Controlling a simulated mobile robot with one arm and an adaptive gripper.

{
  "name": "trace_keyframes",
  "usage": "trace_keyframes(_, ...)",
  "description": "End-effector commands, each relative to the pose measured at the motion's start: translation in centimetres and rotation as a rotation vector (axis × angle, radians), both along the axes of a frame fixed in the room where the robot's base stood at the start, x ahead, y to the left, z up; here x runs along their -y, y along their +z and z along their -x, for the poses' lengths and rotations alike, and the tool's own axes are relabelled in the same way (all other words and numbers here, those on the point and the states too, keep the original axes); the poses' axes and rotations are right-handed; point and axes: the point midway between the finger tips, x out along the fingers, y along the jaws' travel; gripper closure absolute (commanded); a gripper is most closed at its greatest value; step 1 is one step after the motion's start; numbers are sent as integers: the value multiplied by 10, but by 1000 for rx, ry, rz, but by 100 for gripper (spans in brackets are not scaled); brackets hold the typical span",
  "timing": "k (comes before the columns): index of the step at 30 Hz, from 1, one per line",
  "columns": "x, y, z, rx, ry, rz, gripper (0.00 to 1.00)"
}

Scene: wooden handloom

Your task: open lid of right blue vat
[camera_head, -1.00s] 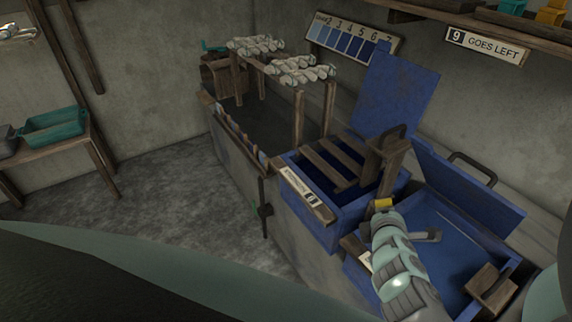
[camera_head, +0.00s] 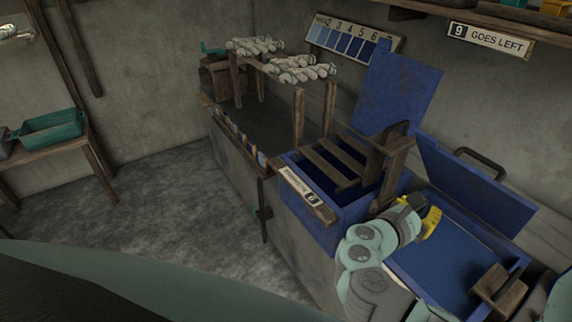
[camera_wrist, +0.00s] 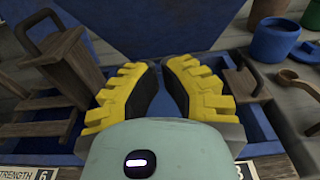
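The right blue vat (camera_head: 405,262) is at the lower right of the head view, and its blue inside shows. Its blue lid (camera_head: 470,190), with a dark bar handle (camera_head: 480,162), stands raised and tilted along the back edge. A blue panel that looks like this lid (camera_wrist: 150,25) fills the top middle of the wrist view. My gripper (camera_head: 432,222) is over the left part of the right vat, in front of the lid. In the wrist view its yellow fingers (camera_wrist: 160,75) are apart with a narrow gap and nothing visible between them. The handle is not between the fingers.
The left blue vat (camera_head: 335,222) has wooden slats inside and its lid (camera_head: 400,88) stands upright. A wooden post (camera_head: 388,172) rises between the vats. A wooden block (camera_head: 497,288) sits at the right vat's right side. A blue cup (camera_wrist: 274,40) is at the back right.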

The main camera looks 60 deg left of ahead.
Motion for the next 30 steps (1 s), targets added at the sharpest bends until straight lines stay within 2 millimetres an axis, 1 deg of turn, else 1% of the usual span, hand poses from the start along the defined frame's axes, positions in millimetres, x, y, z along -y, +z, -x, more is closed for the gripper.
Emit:
trace_keyframes(1, 3, 1, -10, 0, -9, 0, 100)
trace_keyframes(6, 4, -2, -37, 0, -11, 1, 100)
trace_keyframes(16, 5, -8, -80, -2, -7, 0, 100)
trace_keyframes(17, 6, -8, -84, -3, -8, 1, 100)
trace_keyframes(18, 6, 1, -89, -1, -8, 1, 100)
trace_keyframes(24, 4, 14, -106, -2, -3, -4, 100)
trace_keyframes(30, 5, 16, -111, -4, -4, -2, 100)
